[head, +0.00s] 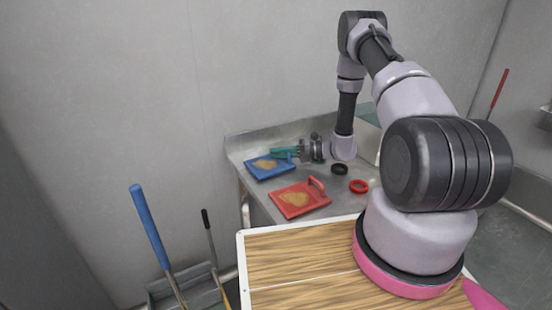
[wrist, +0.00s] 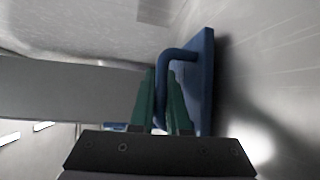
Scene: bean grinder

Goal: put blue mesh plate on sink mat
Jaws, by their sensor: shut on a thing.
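The blue mesh plate (head: 268,168) is a square blue frame with a tan mesh centre, at the back left of the steel counter. My gripper (head: 284,152) has green fingers and is at the plate's right back side. In the wrist view, my gripper (wrist: 167,80) is shut on the plate's blue handle, which passes between the fingers. The blue plate (wrist: 206,75) shows there nearly edge-on, close to the steel surface; I cannot tell whether it touches. I cannot make out the sink mat; my arm hides part of the counter.
A red mesh plate (head: 300,199) lies in front of the blue one. A black ring (head: 339,169) and a red ring (head: 358,186) lie to the right. Walls stand behind the steel counter (head: 257,142). Blue-handled (head: 149,225) and black-handled tools stand at lower left.

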